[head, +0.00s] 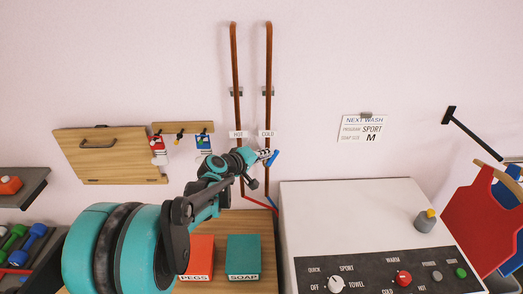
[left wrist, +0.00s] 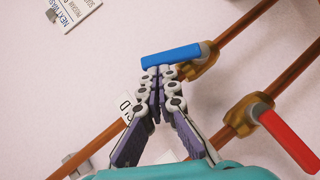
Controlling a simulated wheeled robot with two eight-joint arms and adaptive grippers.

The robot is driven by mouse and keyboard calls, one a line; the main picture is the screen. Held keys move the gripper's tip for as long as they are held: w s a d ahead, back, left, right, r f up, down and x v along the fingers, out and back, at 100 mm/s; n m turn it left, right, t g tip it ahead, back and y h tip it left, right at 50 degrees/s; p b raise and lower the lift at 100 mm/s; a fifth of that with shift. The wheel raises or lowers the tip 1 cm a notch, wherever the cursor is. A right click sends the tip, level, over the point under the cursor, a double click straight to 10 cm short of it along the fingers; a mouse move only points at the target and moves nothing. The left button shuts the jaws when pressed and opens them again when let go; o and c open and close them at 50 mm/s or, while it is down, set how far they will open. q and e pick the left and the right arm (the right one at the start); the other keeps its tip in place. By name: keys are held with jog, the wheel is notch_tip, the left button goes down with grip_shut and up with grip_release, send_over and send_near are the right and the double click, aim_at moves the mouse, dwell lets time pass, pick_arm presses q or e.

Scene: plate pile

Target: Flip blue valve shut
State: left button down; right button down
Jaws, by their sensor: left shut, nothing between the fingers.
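The blue valve handle (left wrist: 172,56) is a flat bar on a brass valve body on the copper pipe marked COLD. It stands at a slant to its pipe, neither clearly along nor square across it. In the head view the blue handle (head: 273,158) shows just past my gripper. My left gripper (left wrist: 160,74) is shut and empty, with its fingertips right at the handle's lower edge; I cannot tell if they touch. In the head view the left gripper (head: 264,154) partly hides the valve. My right gripper is not in view.
A red valve handle (left wrist: 290,140) sits on the neighbouring HOT pipe (head: 235,80), close beside the gripper. A white washer (head: 365,225) stands to the right. A wooden rack (head: 183,128) with hanging tags is left. PEGS (head: 200,256) and SOAP (head: 243,256) boxes stand below.

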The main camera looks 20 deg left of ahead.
pick_arm(q)
jog(key=d+m+g+y+p, duration=0.1)
jog(key=w+d+m+g+y+p, duration=0.1)
jog(key=shift+w+d+y, duration=0.1)
jog(key=shift+d+y, duration=0.2)
jog(key=shift+d, duration=0.05)
jog(key=d+m+g+y, duration=0.1)
jog(key=w+d+f+m+g+y, duration=0.1)
jog(key=y, duration=0.1)
jog(key=shift+f, duration=0.3)
jog(key=shift+a, duration=0.1)
jog(key=shift+r+p, duration=0.55)
jog(key=shift+r, duration=0.3)
